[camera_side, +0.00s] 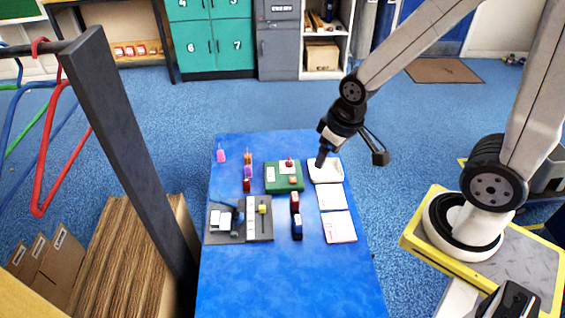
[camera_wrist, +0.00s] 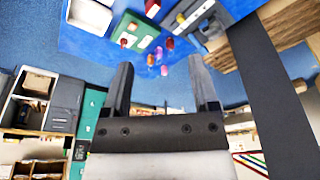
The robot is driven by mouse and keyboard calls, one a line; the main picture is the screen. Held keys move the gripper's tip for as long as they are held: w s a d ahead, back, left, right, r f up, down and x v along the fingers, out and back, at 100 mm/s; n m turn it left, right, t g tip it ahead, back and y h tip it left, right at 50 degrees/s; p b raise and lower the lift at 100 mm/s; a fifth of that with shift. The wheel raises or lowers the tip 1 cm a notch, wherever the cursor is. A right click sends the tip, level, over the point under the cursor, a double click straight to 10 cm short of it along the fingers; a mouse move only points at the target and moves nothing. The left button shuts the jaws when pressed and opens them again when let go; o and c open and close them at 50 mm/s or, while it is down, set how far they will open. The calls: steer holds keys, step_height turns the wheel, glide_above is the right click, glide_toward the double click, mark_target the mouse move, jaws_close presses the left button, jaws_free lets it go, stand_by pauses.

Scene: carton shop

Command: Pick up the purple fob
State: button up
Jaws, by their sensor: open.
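The purple fob (camera_side: 248,171) lies on the blue table, in a short row between an orange fob (camera_side: 248,158) and a red fob (camera_side: 247,185). A pink fob (camera_side: 221,155) lies to the left of the row. My gripper (camera_side: 322,161) is above the right side of the table, over a white tray and well right of the purple fob. In the wrist view my gripper (camera_wrist: 161,70) has its two fingers wide apart with nothing held.
A green board (camera_side: 270,185) with small items lies right of the fobs. The white tray (camera_side: 335,178) and paper cards (camera_side: 332,197) line the right edge. A grey device (camera_side: 222,235) sits front left. The front of the table (camera_side: 290,285) is clear. A dark post (camera_side: 140,160) stands left.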

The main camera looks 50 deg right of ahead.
steer(key=shift+w, duration=0.1)
steer(key=n+g, duration=0.3)
steer(key=n, duration=0.5)
glide_above(250, 166)
step_height(250, 166, down, 19)
steer(key=shift+f, duration=0.15)
steer(key=shift+w+f+n, duration=0.1)
steer(key=shift+f+n, duration=0.2)
steer(key=shift+f, duration=0.25)
steer(key=shift+f, duration=0.1)
steer(key=shift+f, duration=1.2)
steer(key=shift+f, duration=0.15)
